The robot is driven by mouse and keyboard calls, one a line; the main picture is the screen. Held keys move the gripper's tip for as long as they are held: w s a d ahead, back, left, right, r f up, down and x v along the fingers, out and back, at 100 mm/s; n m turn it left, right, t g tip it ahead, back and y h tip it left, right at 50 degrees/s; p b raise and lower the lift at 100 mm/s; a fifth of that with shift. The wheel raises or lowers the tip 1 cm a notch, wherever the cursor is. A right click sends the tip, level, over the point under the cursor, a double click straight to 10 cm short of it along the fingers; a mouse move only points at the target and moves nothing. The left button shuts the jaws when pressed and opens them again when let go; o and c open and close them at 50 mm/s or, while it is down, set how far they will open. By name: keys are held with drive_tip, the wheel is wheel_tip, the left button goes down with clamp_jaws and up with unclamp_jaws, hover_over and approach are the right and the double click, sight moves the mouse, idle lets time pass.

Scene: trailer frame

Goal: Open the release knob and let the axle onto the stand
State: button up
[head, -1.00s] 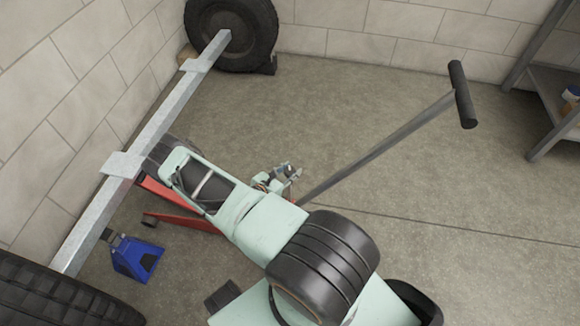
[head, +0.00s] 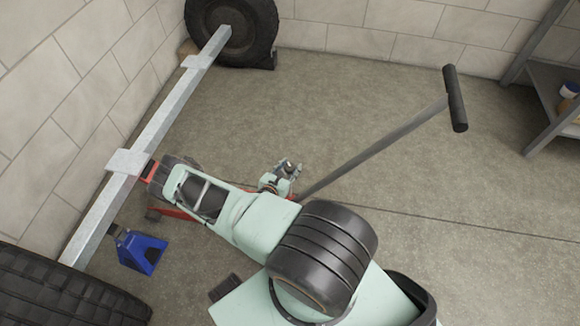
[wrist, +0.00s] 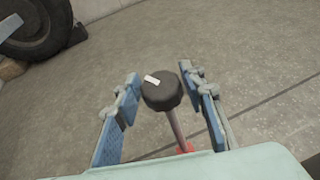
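The knob (wrist: 161,90) is black with a white mark on top of a thin shaft, centred in the wrist view. My gripper (wrist: 158,76) is open, with one blue finger on each side of the knob and visible gaps. In the head view my gripper (head: 283,172) is beside the base of the long jack handle (head: 385,143). The red jack (head: 172,213) is largely hidden behind my arm; its raised end is near the axle's bracket. The grey axle beam (head: 150,137) runs diagonally at left. The blue stand (head: 142,253) is by the beam; I cannot tell whether they touch.
A wheel (head: 232,30) is at the axle's far end and another tyre (head: 60,292) at the near left. A metal shelf (head: 552,95) stands at the right. The handle's black grip (head: 455,98) sticks up. Floor (head: 330,90) beyond the handle is clear.

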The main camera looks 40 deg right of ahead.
sight(290, 167)
drive_tip(key=shift+o, duration=1)
drive_tip(key=shift+r, duration=0.15)
wheel_tip(290, 167, up, 10)
drive_tip(key=shift+f, duration=0.15)
